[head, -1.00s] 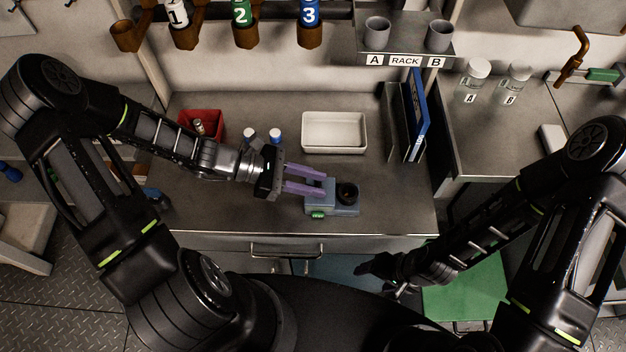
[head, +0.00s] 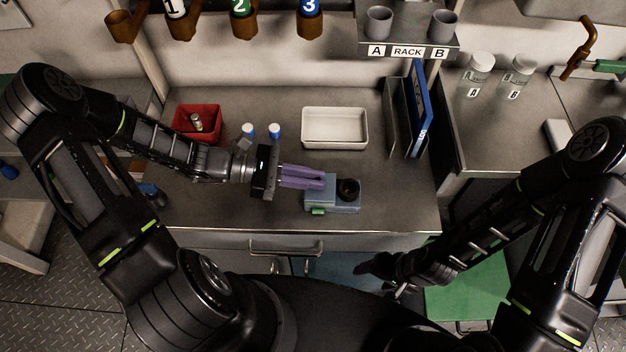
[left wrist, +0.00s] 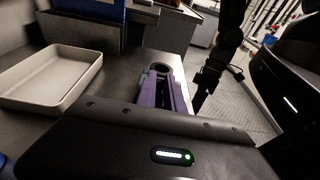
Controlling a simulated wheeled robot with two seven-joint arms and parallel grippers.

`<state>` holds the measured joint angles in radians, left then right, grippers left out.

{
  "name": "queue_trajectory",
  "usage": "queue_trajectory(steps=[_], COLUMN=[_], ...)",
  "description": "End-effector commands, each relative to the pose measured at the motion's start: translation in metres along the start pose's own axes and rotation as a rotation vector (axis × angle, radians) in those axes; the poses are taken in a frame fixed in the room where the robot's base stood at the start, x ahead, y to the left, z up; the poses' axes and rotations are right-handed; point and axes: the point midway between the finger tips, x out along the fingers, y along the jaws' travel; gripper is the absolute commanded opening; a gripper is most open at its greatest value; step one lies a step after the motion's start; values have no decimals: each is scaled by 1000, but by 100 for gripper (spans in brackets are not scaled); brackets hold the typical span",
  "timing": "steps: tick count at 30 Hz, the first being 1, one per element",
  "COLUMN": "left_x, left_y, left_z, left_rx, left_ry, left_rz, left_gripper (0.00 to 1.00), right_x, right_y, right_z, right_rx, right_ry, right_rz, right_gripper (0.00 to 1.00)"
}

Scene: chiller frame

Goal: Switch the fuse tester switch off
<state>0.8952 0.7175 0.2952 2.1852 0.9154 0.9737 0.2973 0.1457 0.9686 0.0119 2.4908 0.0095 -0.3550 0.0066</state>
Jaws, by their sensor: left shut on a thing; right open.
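The fuse tester (head: 345,206) is a small blue-grey box on the bench, with a round black socket on top and a green part at its front left. My left gripper (head: 322,181) has purple fingers, drawn close together at the tester's upper left side. The fingertips hide the switch, which appears to be held between them. In the left wrist view the fingers (left wrist: 166,95) reach toward the tester's dark ring (left wrist: 161,68). My right gripper (head: 383,275) is open, low in front of the bench and away from the tester; nothing shows in it.
A white tray (head: 335,144), a red bin (head: 197,122) and two blue-capped bottles stand behind the tester. Blue and grey binders (head: 420,110) stand at the right. The bench between tester and binders is clear. A drawer handle (head: 286,250) is below the front edge.

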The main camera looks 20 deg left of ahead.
Motion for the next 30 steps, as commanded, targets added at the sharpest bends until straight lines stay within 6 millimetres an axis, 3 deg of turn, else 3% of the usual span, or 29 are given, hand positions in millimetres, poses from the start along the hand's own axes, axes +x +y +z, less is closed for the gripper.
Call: queue_trajectory(steps=[1, 4, 15, 16, 23, 30], left_x=[2, 0, -3, -3, -3, -3], left_y=[0, 0, 0, 0, 0, 0], left_z=[-12, -11, -5, -5, -5, -5], left_rx=[-3, -2, 0, 0, 0, 0], left_ry=[-54, -143, -187, -187, -187, -187], left_rz=[2, 2, 1, 1, 1, 1], left_gripper=[0, 0, 0, 15, 33, 35], right_x=[16, 24, 23, 23, 23, 23], right_y=[5, 7, 6, 6, 6, 6], right_z=[-2, -4, -4, -4, -4, -4], right_rx=[-1, -5, -6, -6, -6, -6], right_ry=[3, 7, 9, 9, 8, 8], right_rz=[-3, -7, -9, -9, -9, -9], right_gripper=[69, 69, 69, 69, 69, 69])
